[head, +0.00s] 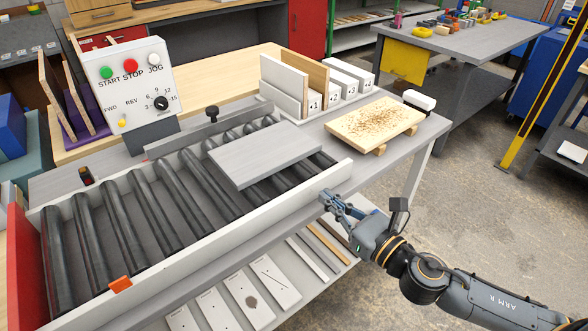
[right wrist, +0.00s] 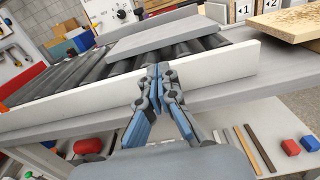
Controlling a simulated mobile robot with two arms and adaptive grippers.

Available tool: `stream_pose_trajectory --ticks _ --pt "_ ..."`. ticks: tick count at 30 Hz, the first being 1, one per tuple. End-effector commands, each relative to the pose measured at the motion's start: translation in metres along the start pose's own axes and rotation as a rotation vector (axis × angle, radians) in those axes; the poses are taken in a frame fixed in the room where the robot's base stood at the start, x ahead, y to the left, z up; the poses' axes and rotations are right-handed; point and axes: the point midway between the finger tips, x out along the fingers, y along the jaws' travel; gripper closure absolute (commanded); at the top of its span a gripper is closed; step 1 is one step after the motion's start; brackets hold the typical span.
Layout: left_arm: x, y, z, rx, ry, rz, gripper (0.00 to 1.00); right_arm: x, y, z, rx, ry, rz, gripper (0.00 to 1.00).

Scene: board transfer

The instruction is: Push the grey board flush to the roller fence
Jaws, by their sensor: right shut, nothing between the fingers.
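The grey board (head: 262,152) lies flat on top of the black rollers, near the right end of the conveyor. It also shows in the right wrist view (right wrist: 165,35), beyond the white near rail. The white near rail (head: 215,238) runs along the front of the rollers, and bare rollers show between it and the board. My right gripper (head: 328,197) is outside this rail, near its right end, apart from the board. In the right wrist view its fingertips (right wrist: 158,70) are together and empty in front of the rail (right wrist: 215,68). My left gripper is out of view.
A control box (head: 128,75) stands behind the conveyor. Upright boards in a numbered rack (head: 285,85) and a speckled board on blocks (head: 375,122) stand to the right. An orange clip (head: 120,284) sits on the near rail.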

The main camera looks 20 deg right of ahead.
Motion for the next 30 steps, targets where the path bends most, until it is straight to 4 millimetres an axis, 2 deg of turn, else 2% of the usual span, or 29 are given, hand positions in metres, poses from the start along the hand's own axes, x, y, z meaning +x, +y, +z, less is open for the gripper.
stream_pose_trajectory --ticks 7,18,24,30 --pt "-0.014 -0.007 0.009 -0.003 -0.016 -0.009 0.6 0.036 -0.001 0.004 0.003 -0.003 -0.001 1.0" --pt "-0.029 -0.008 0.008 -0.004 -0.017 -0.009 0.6 0.098 -0.001 0.003 0.005 -0.002 -0.002 1.0" --pt "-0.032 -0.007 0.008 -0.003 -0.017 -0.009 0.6 0.117 -0.001 0.001 0.004 0.0 -0.002 1.0" --pt "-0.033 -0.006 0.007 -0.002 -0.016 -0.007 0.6 0.121 0.0 -0.001 0.003 0.001 -0.001 1.0"
